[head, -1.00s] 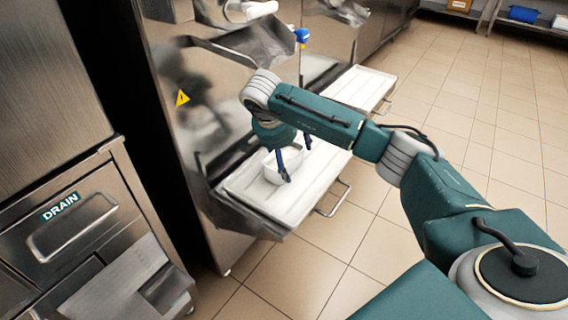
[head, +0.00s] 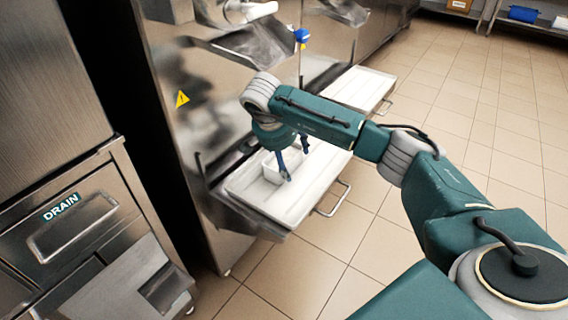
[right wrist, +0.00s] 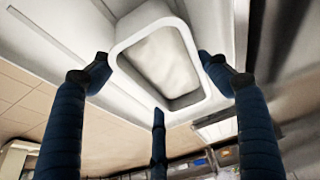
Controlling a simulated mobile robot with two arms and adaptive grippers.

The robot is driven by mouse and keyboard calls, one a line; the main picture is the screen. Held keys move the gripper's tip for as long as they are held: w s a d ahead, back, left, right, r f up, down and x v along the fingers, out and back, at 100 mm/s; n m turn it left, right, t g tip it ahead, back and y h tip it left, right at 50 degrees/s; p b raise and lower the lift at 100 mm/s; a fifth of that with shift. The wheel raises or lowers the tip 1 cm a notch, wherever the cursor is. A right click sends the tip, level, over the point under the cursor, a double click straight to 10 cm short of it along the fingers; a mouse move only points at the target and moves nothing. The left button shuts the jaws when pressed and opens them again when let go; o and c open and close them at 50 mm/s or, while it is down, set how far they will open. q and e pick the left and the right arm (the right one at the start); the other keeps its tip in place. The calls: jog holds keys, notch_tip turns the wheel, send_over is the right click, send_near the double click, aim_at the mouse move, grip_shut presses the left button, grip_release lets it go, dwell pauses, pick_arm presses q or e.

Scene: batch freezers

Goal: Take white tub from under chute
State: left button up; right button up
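The white tub (head: 271,168) is a small open box on the white drip tray (head: 310,190) below the steel chute (head: 262,45). My right gripper (head: 294,161) is low at the tub, its blue fingers pointing down. In the right wrist view the tub (right wrist: 160,62) lies between the fingers of my right gripper (right wrist: 153,75). The left and right fingertips are spread close to its rim, and a third finger is by its lower edge. I see no clear grip; contact cannot be told. Part of the tub is hidden by the gripper in the head view. My left gripper is not in view.
A steel freezer front (head: 195,110) rises behind the tray. A handle (head: 335,199) juts out at the tray's front. A second white tray (head: 357,88) stands farther back. The drawer unit marked DRAIN (head: 70,225) is at left. The tiled floor (head: 480,110) at right is clear.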

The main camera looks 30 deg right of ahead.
jog(key=c, duration=0.4)
jog(key=shift+r, duration=0.15)
